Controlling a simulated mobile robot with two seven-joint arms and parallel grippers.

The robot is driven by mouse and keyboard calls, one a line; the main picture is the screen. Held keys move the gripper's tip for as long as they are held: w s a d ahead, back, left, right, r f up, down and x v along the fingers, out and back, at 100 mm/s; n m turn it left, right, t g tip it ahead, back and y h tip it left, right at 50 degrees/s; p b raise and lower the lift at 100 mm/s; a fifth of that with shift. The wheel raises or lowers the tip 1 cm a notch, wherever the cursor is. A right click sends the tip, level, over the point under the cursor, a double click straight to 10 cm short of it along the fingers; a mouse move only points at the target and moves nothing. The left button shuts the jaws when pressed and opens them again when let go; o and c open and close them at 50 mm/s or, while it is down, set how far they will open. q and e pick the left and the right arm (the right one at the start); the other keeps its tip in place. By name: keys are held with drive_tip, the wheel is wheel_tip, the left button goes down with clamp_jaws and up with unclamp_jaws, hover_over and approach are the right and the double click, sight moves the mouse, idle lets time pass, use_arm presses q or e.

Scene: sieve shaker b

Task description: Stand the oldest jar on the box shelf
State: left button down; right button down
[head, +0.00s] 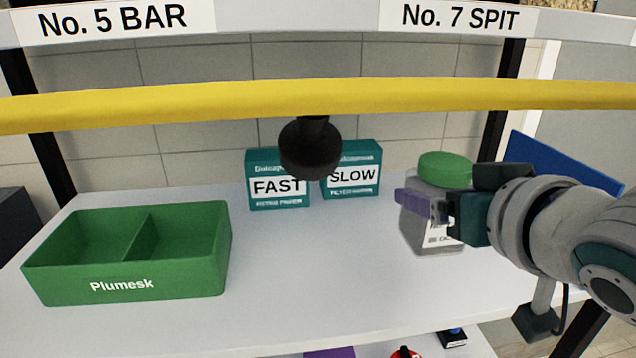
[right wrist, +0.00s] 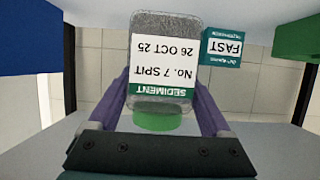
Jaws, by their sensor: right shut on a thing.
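My right gripper (head: 422,205) is shut on a jar (head: 420,230) with a green lid (head: 446,168), its purple fingers on either side of the body. The jar is upright, over the right part of a white shelf (head: 300,280); I cannot tell whether its base touches the shelf. In the right wrist view, which is upside down, the jar's label (right wrist: 160,62) reads "SEDIMENT, No. 7 SPIT, 26 OCT 25", and the fingers flank it. Two teal boxes, FAST (head: 278,200) and SLOW (head: 350,190), stand at the shelf's back. My left gripper is not in view.
A green two-part Plumesk tray (head: 125,255) stands on the shelf's left. A yellow bar (head: 320,103) crosses in front, with a dark round knob-like part (head: 311,152) below it. A blue panel (head: 565,163) is at right. The shelf's middle is clear.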

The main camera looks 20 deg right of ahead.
drive_tip(key=w+d+p, duration=0.1)
drive_tip(key=w, duration=0.5)
wheel_tip(320, 180, down, 6)
drive_tip(key=shift+s+d+f, duration=0.1)
drive_tip(key=shift+d+f, duration=0.05)
drive_tip(key=shift+f, duration=0.1)
drive_tip(key=shift+w+f, duration=0.2)
unclamp_jaws()
drive_tip(key=shift+d+f, duration=0.1)
